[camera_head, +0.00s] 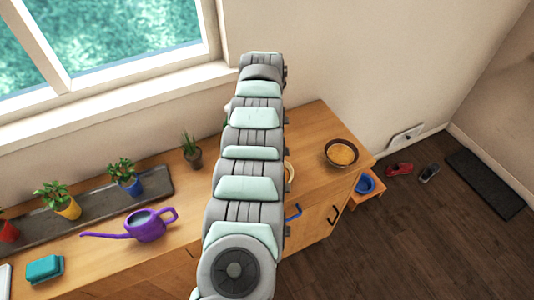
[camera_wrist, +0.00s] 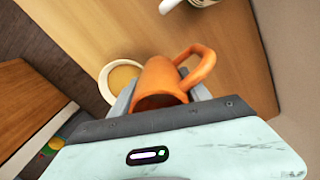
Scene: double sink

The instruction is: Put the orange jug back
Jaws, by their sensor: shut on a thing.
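The orange jug (camera_wrist: 162,80) is in the wrist view, between the fingers of my gripper (camera_wrist: 165,98). My gripper is shut on it. The jug's handle points up and to the right, and its open mouth faces the camera. The jug is over or on the wooden counter; I cannot tell if its base touches the wood. In the head view my arm hides both the gripper and the jug.
A white-rimmed round dish (camera_wrist: 104,87) is close beside the jug. A striped white vessel (camera_wrist: 202,2) shows at the top edge. A brown bowl (camera_head: 341,154) stands at the counter's right end. A purple watering can (camera_head: 147,226) and potted plants (camera_head: 68,208) are left.

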